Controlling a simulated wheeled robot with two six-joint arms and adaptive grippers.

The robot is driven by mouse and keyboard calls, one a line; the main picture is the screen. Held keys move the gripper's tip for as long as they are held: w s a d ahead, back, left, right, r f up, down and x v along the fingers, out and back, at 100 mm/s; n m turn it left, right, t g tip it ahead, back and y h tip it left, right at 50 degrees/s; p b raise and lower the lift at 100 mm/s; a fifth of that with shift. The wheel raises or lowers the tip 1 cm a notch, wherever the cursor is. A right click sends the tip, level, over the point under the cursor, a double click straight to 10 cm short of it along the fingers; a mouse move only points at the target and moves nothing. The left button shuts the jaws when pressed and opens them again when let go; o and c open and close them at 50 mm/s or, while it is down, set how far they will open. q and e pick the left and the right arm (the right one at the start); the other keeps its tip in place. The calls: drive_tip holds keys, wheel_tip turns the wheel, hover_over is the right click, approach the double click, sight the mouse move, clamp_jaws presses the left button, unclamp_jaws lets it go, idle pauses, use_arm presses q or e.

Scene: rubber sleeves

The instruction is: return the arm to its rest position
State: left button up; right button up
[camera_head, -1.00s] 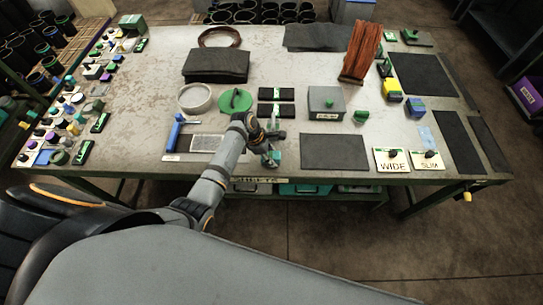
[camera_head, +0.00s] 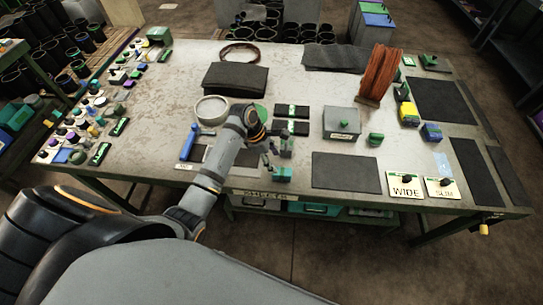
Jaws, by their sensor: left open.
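My left arm (camera_head: 222,160) reaches in from the lower left over the front middle of the workbench (camera_head: 150,95). My left gripper (camera_head: 277,160) is at its end, open, above the bench near the front edge. A small green-based item (camera_head: 281,174) stands at or just under the fingertips; whether they touch is too small to tell. The arm hides most of a green round lid (camera_head: 261,112) and part of a flat plate behind it. My right gripper is not in view.
A white ring-shaped dish (camera_head: 211,110) and a blue-handled tool (camera_head: 188,143) lie left of the arm. A grey box (camera_head: 342,122), black pads (camera_head: 292,111), a dark mat (camera_head: 346,172) and WIDE and SLIM signs (camera_head: 405,185) lie to the right. Small parts crowd the left edge.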

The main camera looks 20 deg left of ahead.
use_arm(q)
drive_tip(key=shift+v, duration=1.2)
